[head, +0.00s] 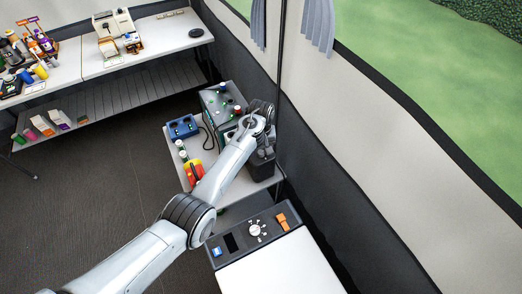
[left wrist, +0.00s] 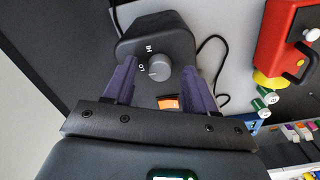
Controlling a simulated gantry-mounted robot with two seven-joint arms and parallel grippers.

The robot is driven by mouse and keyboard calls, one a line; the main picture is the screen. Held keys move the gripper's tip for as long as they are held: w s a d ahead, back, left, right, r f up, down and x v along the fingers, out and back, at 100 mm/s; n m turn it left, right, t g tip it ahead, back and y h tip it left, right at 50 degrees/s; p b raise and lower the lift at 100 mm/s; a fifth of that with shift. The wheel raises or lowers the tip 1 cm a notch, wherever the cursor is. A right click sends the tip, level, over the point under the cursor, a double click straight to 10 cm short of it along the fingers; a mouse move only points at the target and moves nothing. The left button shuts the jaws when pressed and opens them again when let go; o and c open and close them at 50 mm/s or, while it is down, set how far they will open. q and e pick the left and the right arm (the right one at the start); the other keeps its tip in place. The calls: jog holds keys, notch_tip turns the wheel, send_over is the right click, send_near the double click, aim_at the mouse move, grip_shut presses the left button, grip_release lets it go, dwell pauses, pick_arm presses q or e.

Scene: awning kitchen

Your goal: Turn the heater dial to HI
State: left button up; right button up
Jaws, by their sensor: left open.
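The heater (left wrist: 150,38) is a dark grey box with HI and LO printed on its face. Its round grey dial (left wrist: 159,70) sits beside the LO label; I cannot tell where its pointer stands. My left gripper (left wrist: 158,66) is open, with one purple finger on either side of the dial and visible gaps to it. In the head view my left gripper (head: 258,120) is over the right part of the small table, above a black box (head: 263,166) that looks like the heater. The dial is hidden there. My right gripper is not in view.
A red and yellow case (head: 193,172), a blue device (head: 182,127) and a dark green box (head: 220,100) share the small table (head: 178,152). A black cable (left wrist: 215,40) runs beside the heater. A panel with another dial (head: 257,229) is in front. The tent wall is close on the right.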

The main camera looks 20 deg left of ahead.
pick_arm(q)
jog(key=shift+f, duration=0.3)
grip_shut()
